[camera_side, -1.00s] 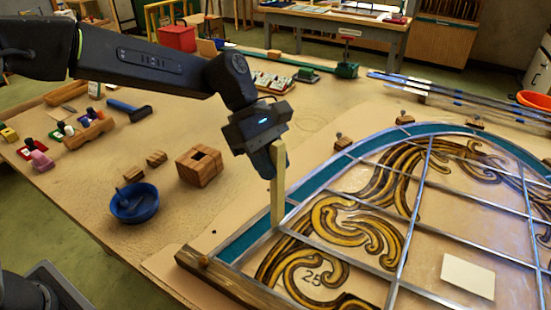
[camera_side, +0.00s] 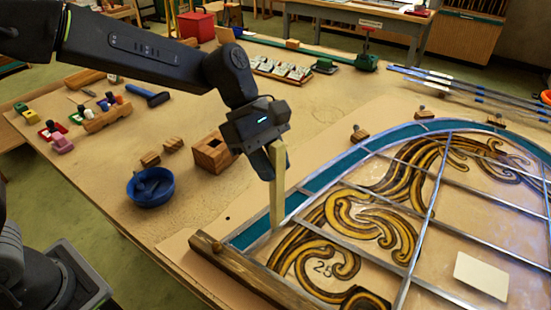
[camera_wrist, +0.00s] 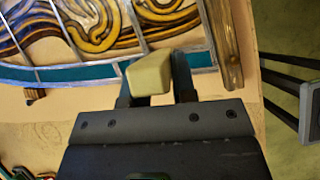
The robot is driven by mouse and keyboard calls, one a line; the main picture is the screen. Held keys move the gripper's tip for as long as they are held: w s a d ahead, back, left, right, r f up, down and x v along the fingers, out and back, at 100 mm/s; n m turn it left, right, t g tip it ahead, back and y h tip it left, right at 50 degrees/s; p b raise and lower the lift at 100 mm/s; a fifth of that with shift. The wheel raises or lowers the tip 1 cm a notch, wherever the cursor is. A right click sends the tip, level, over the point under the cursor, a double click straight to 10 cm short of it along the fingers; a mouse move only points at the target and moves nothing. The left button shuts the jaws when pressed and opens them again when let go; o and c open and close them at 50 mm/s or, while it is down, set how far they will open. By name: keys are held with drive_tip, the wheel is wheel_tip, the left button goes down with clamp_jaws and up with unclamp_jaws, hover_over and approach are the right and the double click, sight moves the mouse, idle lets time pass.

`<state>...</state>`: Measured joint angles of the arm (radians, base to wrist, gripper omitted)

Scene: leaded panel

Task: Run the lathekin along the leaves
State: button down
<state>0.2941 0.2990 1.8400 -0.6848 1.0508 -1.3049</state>
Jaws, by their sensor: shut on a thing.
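My gripper (camera_side: 270,160) is shut on the lathekin, a pale flat wooden stick (camera_side: 278,195) held nearly upright. Its lower end reaches the near part of the panel's curved teal border (camera_side: 236,240), by a lead line; I cannot tell whether it touches. In the wrist view the lathekin (camera_wrist: 150,78) sits end-on between the fingers of my gripper (camera_wrist: 155,90), over the border. The leaded panel has grey lead strips (camera_side: 434,185) and gold-brown painted leaf scrolls (camera_side: 370,215). The lathekin's far tip is hidden in the wrist view.
A wooden batten (camera_side: 250,272) lies along the panel's near edge. Wooden blocks with pins (camera_side: 358,134) line the curve. A blue bowl (camera_side: 150,187) and a hollow wooden block (camera_side: 213,153) stand left of my gripper. A pale card (camera_side: 481,275) lies on the panel.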

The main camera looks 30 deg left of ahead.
drive_tip(key=s+a, duration=0.1)
drive_tip(key=s, duration=0.5)
drive_tip(key=shift+s+a, duration=0.15)
idle(0.7)
drive_tip(key=shift+s, duration=0.1)
drive_tip(key=shift+s+a, duration=0.15)
drive_tip(key=shift+s, duration=0.7)
wheel_tip(320, 180, up, 5)
drive_tip(key=shift+f, duration=0.1)
idle(0.5)
